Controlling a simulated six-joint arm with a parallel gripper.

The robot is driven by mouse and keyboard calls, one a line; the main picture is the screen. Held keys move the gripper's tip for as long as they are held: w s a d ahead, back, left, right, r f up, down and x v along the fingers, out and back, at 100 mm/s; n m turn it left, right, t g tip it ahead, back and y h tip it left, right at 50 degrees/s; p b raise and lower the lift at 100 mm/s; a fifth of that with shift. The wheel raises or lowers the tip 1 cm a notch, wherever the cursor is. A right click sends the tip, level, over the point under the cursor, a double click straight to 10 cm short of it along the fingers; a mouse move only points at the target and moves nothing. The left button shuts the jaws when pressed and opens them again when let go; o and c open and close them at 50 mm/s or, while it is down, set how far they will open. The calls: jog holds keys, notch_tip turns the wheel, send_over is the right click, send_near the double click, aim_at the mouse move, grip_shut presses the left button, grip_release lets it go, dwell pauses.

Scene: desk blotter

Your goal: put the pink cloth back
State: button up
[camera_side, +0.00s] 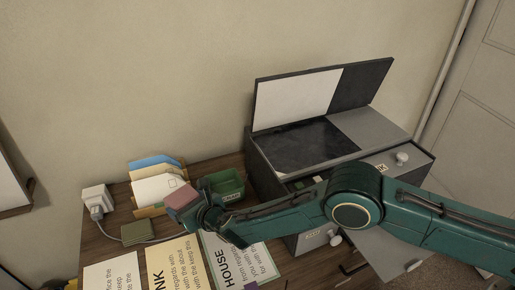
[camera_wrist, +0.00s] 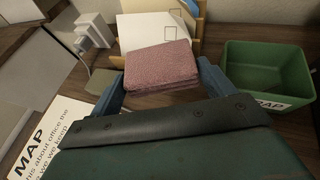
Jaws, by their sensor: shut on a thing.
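The pink cloth (camera_wrist: 158,62) is a folded, textured block in the middle of the wrist view. My gripper (camera_wrist: 160,80) is shut on it, with one blue-green finger at each side. In the side view the cloth (camera_side: 179,195) shows at the tip of my gripper (camera_side: 190,208), in front of the letter holder and left of the green bin. It looks held above the desk; the exact height cannot be told. The cloth's underside is hidden.
A green bin (camera_wrist: 265,75) stands to the right. A letter holder (camera_side: 150,210) with envelopes is behind the cloth. An olive block (camera_side: 137,232) and white plug (camera_side: 95,197) lie left. Printed cards (camera_side: 176,268) lie in front. A grey cabinet (camera_side: 262,185) with raised lid stands right.

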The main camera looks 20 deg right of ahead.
jog(key=shift+f, duration=2.1)
jog(key=shift+f, duration=1.9)
jog(key=shift+f, duration=0.15)
jog(key=o, duration=0.9)
jog(key=shift+s+r, duration=0.15)
jog(key=shift+r, duration=0.05)
